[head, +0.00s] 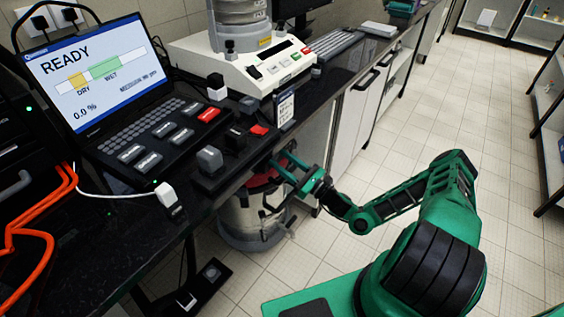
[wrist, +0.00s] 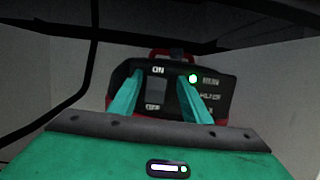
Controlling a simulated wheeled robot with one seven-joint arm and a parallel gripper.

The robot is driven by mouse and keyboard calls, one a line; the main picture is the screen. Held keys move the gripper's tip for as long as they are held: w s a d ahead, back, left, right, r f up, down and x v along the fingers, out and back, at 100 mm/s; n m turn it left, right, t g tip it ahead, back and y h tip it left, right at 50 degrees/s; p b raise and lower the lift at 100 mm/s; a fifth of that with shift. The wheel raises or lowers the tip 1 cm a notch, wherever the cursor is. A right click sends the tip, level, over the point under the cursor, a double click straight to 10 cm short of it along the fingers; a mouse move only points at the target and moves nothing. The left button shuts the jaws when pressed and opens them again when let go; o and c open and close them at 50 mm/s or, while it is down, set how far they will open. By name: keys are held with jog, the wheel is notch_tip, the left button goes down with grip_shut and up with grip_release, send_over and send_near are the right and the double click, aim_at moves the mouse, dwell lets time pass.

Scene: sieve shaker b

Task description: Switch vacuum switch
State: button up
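The vacuum (head: 250,218) stands on the floor under the bench, a steel canister with a red and black top partly hidden by the bench edge and my gripper. In the wrist view its black panel (wrist: 219,87) faces me, with the grey vacuum switch (wrist: 157,92) between the labels ON above and OFF below. I cannot tell which side of the switch is pressed in. A green light (wrist: 193,78) glows right of it. My gripper (wrist: 159,79) is open, one finger on each side of the switch, with nothing between them. Whether the fingertips touch the panel is unclear.
The dark bench (head: 75,245) overhangs the vacuum and carries a laptop (head: 95,75) reading READY and a white sieve shaker (head: 240,65). Orange cables (head: 40,235) hang at left. White cabinets (head: 355,115) line the right.

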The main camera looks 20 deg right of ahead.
jog(key=shift+s, duration=0.1)
jog(key=v, duration=1)
jog(key=shift+s+d+f, duration=0.15)
jog(key=shift+s+d, duration=0.05)
jog(key=shift+d, duration=0.05)
